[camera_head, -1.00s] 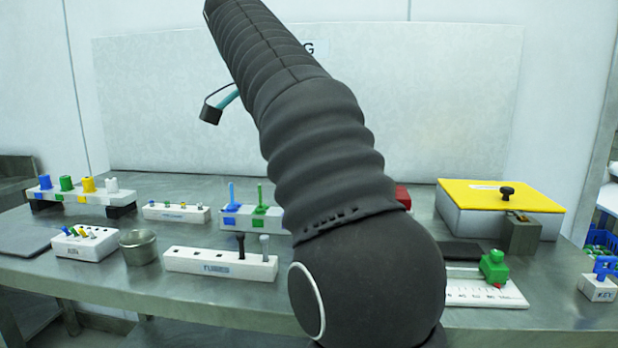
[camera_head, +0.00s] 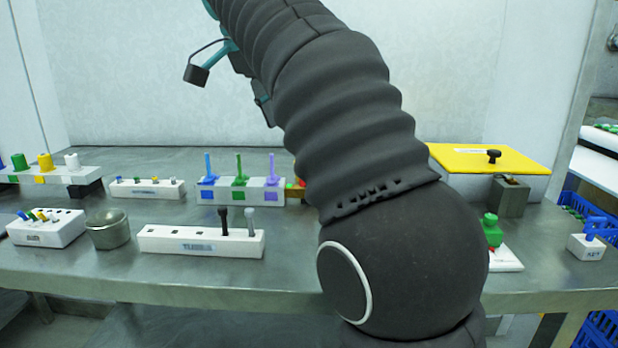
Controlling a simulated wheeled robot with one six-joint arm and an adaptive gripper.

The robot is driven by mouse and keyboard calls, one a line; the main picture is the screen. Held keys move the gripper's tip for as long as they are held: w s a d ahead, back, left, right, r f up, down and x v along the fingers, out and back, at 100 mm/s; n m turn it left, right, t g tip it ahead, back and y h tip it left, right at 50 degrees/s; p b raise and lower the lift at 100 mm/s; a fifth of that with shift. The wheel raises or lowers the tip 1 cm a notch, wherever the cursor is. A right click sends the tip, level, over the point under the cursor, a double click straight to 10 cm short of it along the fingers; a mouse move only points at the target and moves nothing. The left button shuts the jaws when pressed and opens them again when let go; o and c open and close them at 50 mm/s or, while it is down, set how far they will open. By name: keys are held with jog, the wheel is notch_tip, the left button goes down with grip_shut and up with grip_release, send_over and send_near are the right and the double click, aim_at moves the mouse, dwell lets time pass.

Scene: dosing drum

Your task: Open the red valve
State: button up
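No red valve can be made out for certain. Small red, orange and green parts (camera_head: 300,184) show at the left edge of my arm, and the arm hides most of what is behind them. A green fitting (camera_head: 491,230) stands on a white scaled plate (camera_head: 505,259) to the right of my arm. My arm rises through the middle of the view and leaves it at the top. Teal and black parts near my gripper (camera_head: 212,62) hang to the left of the arm, above the bench. The fingertips do not show clearly, so whether they are open cannot be seen.
The steel bench (camera_head: 150,275) carries a white tube rack (camera_head: 165,240), a metal cup (camera_head: 108,230), a rack with coloured pegs (camera_head: 222,196) and a small socket block (camera_head: 45,232). A yellow-lidded box (camera_head: 460,158) stands at the right.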

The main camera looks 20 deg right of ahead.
jog(key=b+x, duration=0.4)
jog(key=x, duration=0.8)
grip_shut()
